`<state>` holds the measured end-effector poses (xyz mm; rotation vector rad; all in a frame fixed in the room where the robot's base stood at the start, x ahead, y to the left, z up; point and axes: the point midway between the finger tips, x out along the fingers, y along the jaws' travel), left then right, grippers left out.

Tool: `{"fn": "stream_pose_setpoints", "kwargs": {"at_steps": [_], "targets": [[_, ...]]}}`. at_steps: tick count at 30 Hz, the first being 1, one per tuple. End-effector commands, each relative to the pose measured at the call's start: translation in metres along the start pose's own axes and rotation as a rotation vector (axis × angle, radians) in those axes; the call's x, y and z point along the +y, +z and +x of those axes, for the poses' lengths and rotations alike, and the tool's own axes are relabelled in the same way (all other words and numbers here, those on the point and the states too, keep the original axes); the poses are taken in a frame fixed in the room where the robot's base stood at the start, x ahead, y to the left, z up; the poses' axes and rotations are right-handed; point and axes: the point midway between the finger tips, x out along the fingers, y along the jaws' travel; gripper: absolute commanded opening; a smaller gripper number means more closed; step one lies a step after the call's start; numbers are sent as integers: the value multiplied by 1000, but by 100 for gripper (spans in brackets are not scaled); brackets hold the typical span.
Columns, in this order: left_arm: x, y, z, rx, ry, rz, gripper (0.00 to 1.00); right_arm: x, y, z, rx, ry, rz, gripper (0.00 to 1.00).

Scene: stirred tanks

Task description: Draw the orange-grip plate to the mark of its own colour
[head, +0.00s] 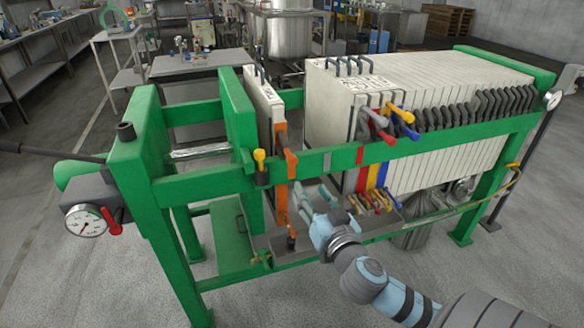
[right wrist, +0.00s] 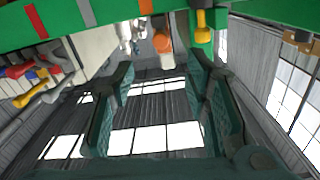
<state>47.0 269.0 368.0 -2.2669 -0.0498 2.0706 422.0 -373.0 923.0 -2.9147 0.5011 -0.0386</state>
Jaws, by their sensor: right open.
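The orange-grip plate (head: 262,95) is pale and stands upright, apart from the plate pack, just right of the green pressing head. An orange mark (right wrist: 146,6) shows on the rail there, close beside the grip. Grey (head: 327,161) and red (head: 360,156) marks sit farther right in the head view. My left gripper is out of view.
The pale plate pack (head: 340,115) stands at right, with grey, red, yellow and blue grips (head: 388,122) jutting forward. A yellow-handled valve (head: 260,162) sits on the rail just left of the orange grip. A pressure gauge (head: 84,222) is at left.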

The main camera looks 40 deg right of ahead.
Motion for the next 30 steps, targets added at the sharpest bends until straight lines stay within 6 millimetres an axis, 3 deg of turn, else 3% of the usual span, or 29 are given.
{"fn": "stream_pose_setpoints", "kwargs": {"at_steps": [5,12,16,21,28,30], "targets": [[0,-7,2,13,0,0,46,-2,-5,30,11,-2,12,43],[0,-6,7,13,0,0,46,-2,-4,100,8,-3,12,43],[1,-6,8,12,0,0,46,-3,-4,125,6,-4,11,43],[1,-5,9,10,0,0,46,-3,-4,140,5,-5,9,43],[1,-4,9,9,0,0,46,-3,-4,141,4,-6,8,43],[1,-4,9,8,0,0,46,-3,-4,141,4,-6,8,33]]}}
